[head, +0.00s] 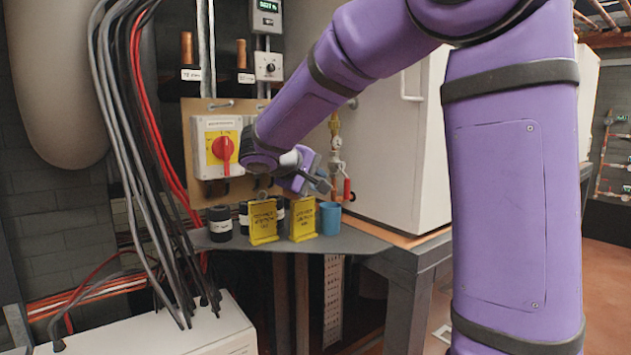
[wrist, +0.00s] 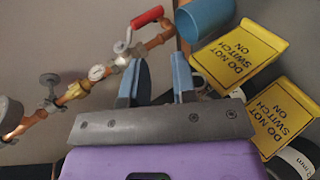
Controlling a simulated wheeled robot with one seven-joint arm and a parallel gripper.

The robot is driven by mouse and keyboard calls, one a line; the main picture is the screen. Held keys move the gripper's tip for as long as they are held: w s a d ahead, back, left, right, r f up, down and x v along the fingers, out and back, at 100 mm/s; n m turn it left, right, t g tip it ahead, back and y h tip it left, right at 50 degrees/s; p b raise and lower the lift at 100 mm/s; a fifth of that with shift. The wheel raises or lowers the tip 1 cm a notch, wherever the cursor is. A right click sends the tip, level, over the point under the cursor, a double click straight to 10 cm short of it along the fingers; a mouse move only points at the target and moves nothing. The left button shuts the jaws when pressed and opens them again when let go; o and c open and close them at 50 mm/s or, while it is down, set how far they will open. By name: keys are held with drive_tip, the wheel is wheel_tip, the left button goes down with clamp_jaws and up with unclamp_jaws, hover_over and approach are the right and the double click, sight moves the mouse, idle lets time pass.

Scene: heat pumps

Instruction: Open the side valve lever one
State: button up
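The red-handled valve lever (head: 347,190) hangs on a copper pipe (head: 335,160) beside the white cabinet, just right of my gripper (head: 322,183). In the wrist view the red lever handle (wrist: 147,17) is at the top, on a bent metal arm beside the pipe. My gripper's two blue fingers also show there (wrist: 157,78), spread apart with nothing between them. The gripper is open and apart from the lever. Part of the pipe is hidden behind my gripper in the head view.
Two yellow "do not switch on" signs (head: 263,222) (head: 303,218), a blue cup (head: 330,217) and black containers (head: 220,223) stand on the grey shelf (head: 290,243) below my gripper. A red rotary switch (head: 223,148) is to the left; the white cabinet (head: 384,150) is to the right.

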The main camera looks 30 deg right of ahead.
drive_tip(key=shift+d, duration=0.15)
drive_tip(key=s+d, duration=0.1)
drive_tip(key=s, duration=1.1)
drive_tip(key=s+d, duration=0.2)
drive_tip(key=s, duration=1)
drive_tip(key=shift+s+d, duration=0.3)
idle(0.4)
idle(0.4)
drive_tip(key=s+a+f+m+t+y, duration=0.1)
drive_tip(key=s+a+f+y, duration=0.1)
drive_tip(key=a+y, duration=0.4)
drive_tip(key=s+a+f+t+y, duration=0.1)
drive_tip(key=a+f+y, duration=0.1)
drive_tip(key=a+y, duration=0.3)
drive_tip(key=a, duration=0.4)
drive_tip(key=shift+s+a+f+m+y, duration=0.2)
drive_tip(key=shift+s+f+m+y, duration=0.05)
drive_tip(key=shift+s+m+y, duration=0.15)
idle(0.9)
